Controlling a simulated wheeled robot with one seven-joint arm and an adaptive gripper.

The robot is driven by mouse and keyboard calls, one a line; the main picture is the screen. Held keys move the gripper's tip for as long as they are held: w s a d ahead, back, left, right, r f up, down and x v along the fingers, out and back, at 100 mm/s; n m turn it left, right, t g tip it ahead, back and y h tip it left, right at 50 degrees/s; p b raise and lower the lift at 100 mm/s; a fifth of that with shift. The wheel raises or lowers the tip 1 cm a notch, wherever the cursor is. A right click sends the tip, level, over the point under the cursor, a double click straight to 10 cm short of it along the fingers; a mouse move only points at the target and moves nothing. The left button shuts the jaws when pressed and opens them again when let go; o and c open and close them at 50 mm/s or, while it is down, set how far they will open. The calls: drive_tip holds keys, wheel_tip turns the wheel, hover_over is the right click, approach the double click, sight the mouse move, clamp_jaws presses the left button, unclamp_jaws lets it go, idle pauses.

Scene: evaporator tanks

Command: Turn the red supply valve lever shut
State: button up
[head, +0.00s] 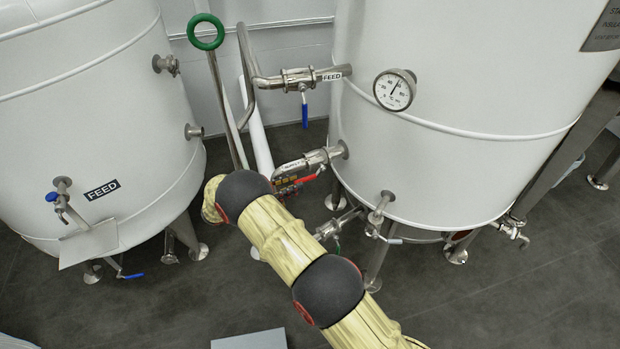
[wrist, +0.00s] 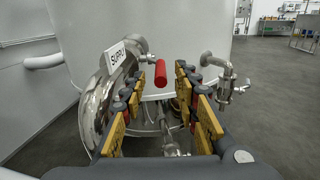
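The red supply valve lever (wrist: 160,74) shows in the wrist view as a red grip, end towards me, beside the pipe labelled SUPPLY (wrist: 117,58). My gripper (wrist: 160,83) is open, with one yellow-padded finger on each side of the lever's line. The lever sits between or just beyond the fingertips; I cannot tell exactly how deep, and no contact shows. In the head view the red lever (head: 306,179) sticks out below the steel supply pipe (head: 322,157) on the right tank. My arm partly hides the gripper and valve there.
The right tank (head: 450,110) stands close behind the valve. A blue-handled feed valve (head: 304,113) is above it, and a green-handled valve (head: 336,246) below. A green ring on a pole (head: 205,32) rises to the left. The left tank (head: 90,120) stands farther left.

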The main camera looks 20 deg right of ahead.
sight(315, 177)
drive_tip(key=d, duration=0.2)
drive_tip(key=d+b, duration=0.1)
drive_tip(key=d, duration=0.1)
drive_tip(key=w+d, duration=0.1)
drive_tip(key=d, duration=0.2)
drive_tip(key=shift+w, duration=0.1)
drive_tip(key=shift+c, duration=0.7)
drive_tip(key=shift+f, duration=0.1)
clamp_jaws()
